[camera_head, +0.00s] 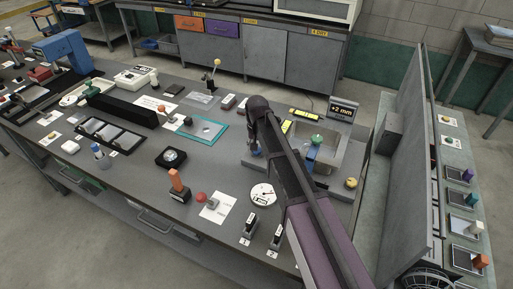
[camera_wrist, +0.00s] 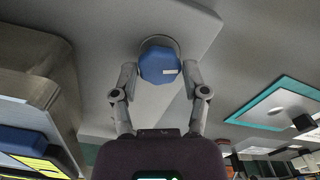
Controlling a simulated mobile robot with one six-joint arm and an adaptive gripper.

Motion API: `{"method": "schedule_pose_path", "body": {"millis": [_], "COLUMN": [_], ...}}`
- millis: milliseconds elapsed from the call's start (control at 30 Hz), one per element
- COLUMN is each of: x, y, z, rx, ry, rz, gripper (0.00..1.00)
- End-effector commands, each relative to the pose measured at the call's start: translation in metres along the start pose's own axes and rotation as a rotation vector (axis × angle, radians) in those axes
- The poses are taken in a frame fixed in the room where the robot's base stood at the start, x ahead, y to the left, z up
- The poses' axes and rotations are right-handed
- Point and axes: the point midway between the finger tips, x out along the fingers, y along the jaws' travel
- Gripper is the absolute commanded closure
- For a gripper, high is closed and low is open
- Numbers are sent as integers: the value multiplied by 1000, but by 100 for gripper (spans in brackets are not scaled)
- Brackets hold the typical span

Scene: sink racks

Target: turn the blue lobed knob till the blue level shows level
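The blue lobed knob (camera_wrist: 160,64) sits on a grey surface at the top middle of the wrist view, with a small white mark on its face. In the head view a small blue part (camera_head: 255,152), likely the same knob, shows beside my arm. My gripper (camera_wrist: 159,74) is open, with one finger on each side of the knob. Narrow gaps seem to remain; contact is not clear. In the head view my arm hides most of the gripper. A blue piece (camera_head: 312,154) stands by the sink; I cannot tell whether it is the level.
A display (camera_head: 343,110) reads "+2 mm". A grey sink basin (camera_head: 328,160) lies right of my arm. A teal-edged plate (camera_head: 207,131) lies left of it. A yellow bar (camera_head: 305,115) lies behind. A tall grey panel (camera_head: 408,150) stands at the right.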

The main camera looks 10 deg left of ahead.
Motion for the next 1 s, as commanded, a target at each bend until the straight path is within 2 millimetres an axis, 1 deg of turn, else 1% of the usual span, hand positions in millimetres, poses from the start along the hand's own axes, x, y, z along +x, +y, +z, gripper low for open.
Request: {"method": "schedule_pose_path", "body": {"millis": [33, 67, 633, 867, 1000], "x": [0, 0, 0, 0, 0], "y": [0, 0, 0, 1, 0], "z": [0, 0, 1, 1, 1], "rx": [0, 0, -17, -95, -176], "ry": [0, -1, -3, -3, -3], "rz": [0, 0, 1, 1, 0], "gripper": [18, 13, 13, 13, 13]}}
